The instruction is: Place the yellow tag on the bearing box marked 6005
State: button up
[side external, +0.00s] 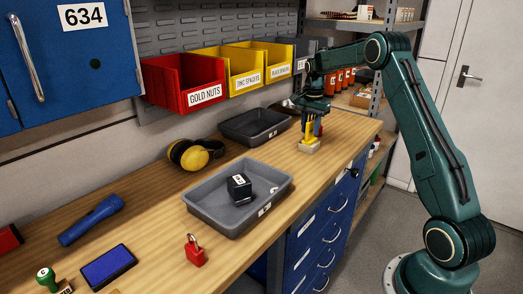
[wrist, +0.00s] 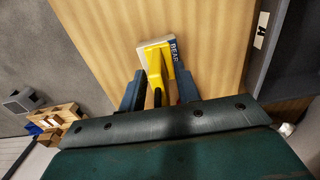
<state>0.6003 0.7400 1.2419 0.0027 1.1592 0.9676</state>
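A small pale box (side external: 309,147) lies on the bench near its far right end. In the wrist view the box (wrist: 174,47) has a blue strip with letters reading "BEAR"; I cannot read 6005 on it. The yellow tag (side external: 310,130) shows just above the box, and in the wrist view the tag (wrist: 156,52) overlaps the box's face. It looks in contact with the box, but I cannot be certain. My gripper (side external: 312,122) points down over them. In the wrist view its blue fingers (wrist: 160,82) stand apart on either side of the tag, with gaps showing beside it.
A grey tray (side external: 205,211) holds a black box (side external: 239,187). A dark empty tray (side external: 240,133) stands behind it. Wall bins (side external: 182,82) overhang the back.

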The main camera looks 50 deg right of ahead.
jog(key=shift+r, duration=0.1)
notch_tip(320, 180, up, 12)
jog(key=shift+r, duration=0.1)
dwell(0.6)
dwell(0.3)
